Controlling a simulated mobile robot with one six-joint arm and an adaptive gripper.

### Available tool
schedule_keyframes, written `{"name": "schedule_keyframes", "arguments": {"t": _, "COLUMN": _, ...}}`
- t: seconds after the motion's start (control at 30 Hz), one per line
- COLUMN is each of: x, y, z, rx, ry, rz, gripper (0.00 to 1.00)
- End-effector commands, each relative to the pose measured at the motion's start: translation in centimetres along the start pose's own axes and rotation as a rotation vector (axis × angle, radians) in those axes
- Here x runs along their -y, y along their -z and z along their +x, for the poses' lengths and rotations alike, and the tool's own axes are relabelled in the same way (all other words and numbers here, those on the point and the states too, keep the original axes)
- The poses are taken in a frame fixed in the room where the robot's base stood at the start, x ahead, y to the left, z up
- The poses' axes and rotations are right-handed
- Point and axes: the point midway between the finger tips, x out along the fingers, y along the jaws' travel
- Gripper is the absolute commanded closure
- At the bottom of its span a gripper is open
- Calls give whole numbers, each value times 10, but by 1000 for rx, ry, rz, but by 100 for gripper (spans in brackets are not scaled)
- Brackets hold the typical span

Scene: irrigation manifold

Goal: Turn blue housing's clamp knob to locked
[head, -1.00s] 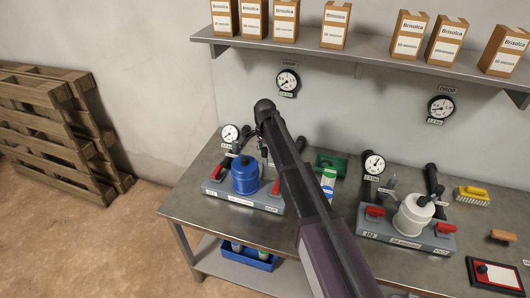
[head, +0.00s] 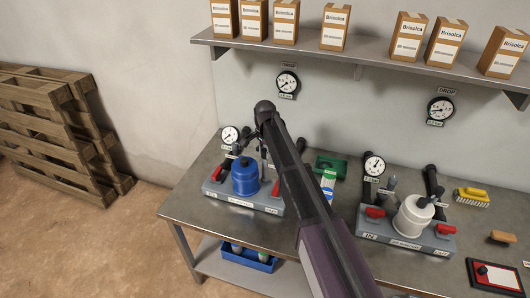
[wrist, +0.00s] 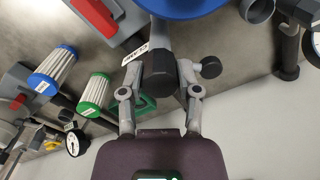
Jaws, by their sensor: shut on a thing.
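The blue housing (head: 245,176) stands upright on the left grey manifold base (head: 215,192), and its blue edge shows at the top of the wrist view (wrist: 190,6). The dark clamp knob (wrist: 158,73) is beside the housing, at the end of a grey stem. My gripper (wrist: 159,82) is shut on this knob, one finger on each side. In the head view my gripper (head: 263,155) is just behind the blue housing, and my arm hides part of that area. The knob's lock marking cannot be read.
A small round black knob (wrist: 211,67) sits close to my right finger. A red handle (wrist: 95,14) and two filter cartridges, blue-ended (wrist: 54,70) and green-ended (wrist: 95,92), lie left in the wrist view. The white housing (head: 413,214) stands to the right. A shelf (head: 370,62) with boxes runs above.

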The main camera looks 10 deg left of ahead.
Motion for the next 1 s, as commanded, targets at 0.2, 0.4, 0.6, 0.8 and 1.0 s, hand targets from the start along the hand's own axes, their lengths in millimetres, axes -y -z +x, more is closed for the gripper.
{"name": "schedule_keyframes", "arguments": {"t": 0.2, "x": -3, "y": -1, "z": 1, "rx": 3, "ry": -6, "rz": -133, "gripper": 100}}
{"name": "schedule_keyframes", "arguments": {"t": 0.4, "x": -4, "y": -2, "z": 1, "rx": 4, "ry": -6, "rz": -306, "gripper": 100}}
{"name": "schedule_keyframes", "arguments": {"t": 0.6, "x": -4, "y": -2, "z": 1, "rx": 5, "ry": -7, "rz": -496, "gripper": 100}}
{"name": "schedule_keyframes", "arguments": {"t": 0.8, "x": -5, "y": -2, "z": 1, "rx": 5, "ry": -6, "rz": -686, "gripper": 100}}
{"name": "schedule_keyframes", "arguments": {"t": 1.0, "x": -5, "y": -1, "z": 1, "rx": 6, "ry": -6, "rz": -876, "gripper": 100}}
